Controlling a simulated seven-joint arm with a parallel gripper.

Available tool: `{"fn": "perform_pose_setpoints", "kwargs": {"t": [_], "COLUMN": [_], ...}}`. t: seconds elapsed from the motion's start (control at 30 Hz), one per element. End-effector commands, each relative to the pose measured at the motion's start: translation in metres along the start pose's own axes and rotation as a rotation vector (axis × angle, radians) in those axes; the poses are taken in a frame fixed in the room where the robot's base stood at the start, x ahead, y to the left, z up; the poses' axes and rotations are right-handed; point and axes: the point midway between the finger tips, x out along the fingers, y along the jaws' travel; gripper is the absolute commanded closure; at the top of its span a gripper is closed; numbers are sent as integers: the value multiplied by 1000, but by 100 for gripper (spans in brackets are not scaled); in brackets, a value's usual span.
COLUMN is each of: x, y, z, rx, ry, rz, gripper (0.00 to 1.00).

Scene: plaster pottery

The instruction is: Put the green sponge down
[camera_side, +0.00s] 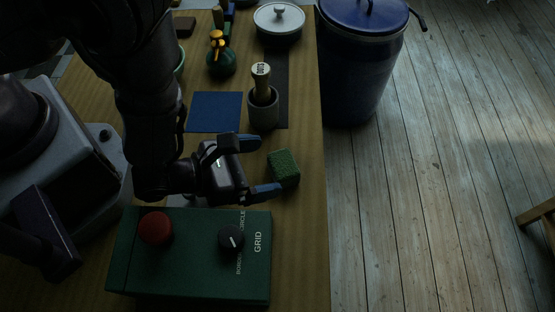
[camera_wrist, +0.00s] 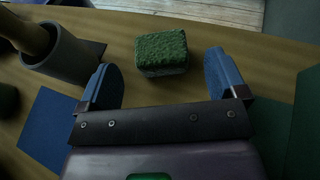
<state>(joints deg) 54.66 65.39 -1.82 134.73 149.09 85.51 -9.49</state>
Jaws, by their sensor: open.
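The green sponge (camera_side: 283,168) rests on the wooden table near its right edge in the side view. In the wrist view the sponge (camera_wrist: 162,52) lies just beyond my fingertips, between their lines, with its rough green top showing and a paler side facing me. My gripper (camera_side: 263,166) is open and empty, its two blue fingers spread and pointing toward the sponge. In the wrist view my gripper (camera_wrist: 160,82) shows both fingers apart with bare table between them. I see no contact between the fingers and the sponge.
A green box (camera_side: 190,280) with a red button and a black dial stands close in front. A grey mortar (camera_side: 263,110) with a pestle stands behind, beside a blue mat (camera_side: 213,112). A lidded blue bin (camera_side: 360,65) stands right of the table (camera_side: 312,220).

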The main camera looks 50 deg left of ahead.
Motion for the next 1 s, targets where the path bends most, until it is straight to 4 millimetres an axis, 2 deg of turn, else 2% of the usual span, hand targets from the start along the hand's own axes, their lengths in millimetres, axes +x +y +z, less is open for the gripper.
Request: {"fn": "perform_pose_setpoints", "kwargs": {"t": [0.1, 0.2, 0.37, 0.47, 0.57, 0.67, 0.7, 0.8, 0.9, 1.0], "x": [-16, -24, -26, -22, -16, -21, -29, -60, -102, -146], "y": [0, 0, 1, 10, 37, 90, 114, 169, 212, 238], "z": [0, 0, 2, 15, 48, 100, 119, 153, 172, 178], "rx": [1, 1, -3, -24, -88, -229, -302, -512, -763, -1056], "ry": [2, 1, -4, -29, -92, -188, -224, -298, -358, -405], "rz": [-1, -1, 7, 60, 208, 477, 597, 884, 1142, 1359], "gripper": [9, 9, 9, 9, 9, 9, 9, 9, 9, 9]}}
